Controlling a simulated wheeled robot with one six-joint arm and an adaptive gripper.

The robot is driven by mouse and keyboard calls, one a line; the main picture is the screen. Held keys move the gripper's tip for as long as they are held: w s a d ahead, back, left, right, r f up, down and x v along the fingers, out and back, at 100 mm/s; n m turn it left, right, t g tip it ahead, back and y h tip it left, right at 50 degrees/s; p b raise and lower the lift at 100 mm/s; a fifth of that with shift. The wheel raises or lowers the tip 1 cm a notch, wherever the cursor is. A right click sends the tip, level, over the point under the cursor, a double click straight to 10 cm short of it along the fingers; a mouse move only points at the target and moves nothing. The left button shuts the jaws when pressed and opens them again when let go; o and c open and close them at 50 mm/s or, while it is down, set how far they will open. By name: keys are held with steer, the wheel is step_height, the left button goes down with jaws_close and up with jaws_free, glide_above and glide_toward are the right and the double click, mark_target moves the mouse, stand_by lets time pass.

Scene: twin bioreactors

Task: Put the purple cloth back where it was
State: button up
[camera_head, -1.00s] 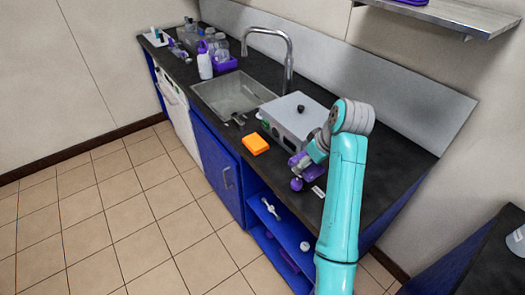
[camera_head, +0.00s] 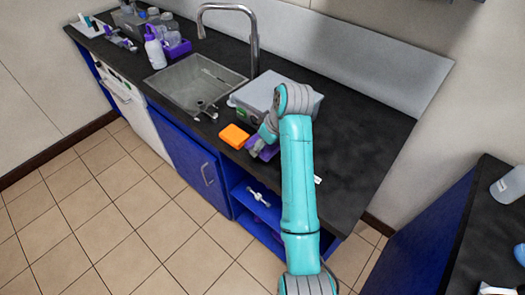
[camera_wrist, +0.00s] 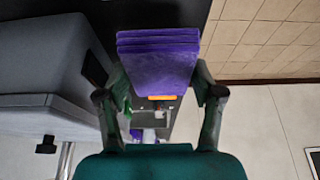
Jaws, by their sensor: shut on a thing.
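The purple cloth (camera_wrist: 155,65) is a folded, layered block in the wrist view, between the two fingers of my gripper (camera_wrist: 157,88). The fingers press its sides, and my gripper is shut on it. In the head view, my gripper (camera_head: 262,147) is over the front of the dark counter, and only part of the purple cloth (camera_head: 266,153) shows beside it. My arm hides the rest. The cloth is just right of an orange folded cloth or sponge (camera_head: 234,136). I cannot tell whether the purple cloth touches the counter.
A grey box-shaped device (camera_head: 251,97) stands just behind my gripper. The sink (camera_head: 195,84) and tall faucet (camera_head: 254,45) are to the left. Bottles and a purple rack (camera_head: 178,49) stand farther left. A small white label (camera_head: 318,179) lies right of my arm.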

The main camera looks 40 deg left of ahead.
mark_target(264, 153)
steer(key=shift+f, duration=1.9)
steer(key=o, duration=1.1)
steer(key=shift+f, duration=0.15)
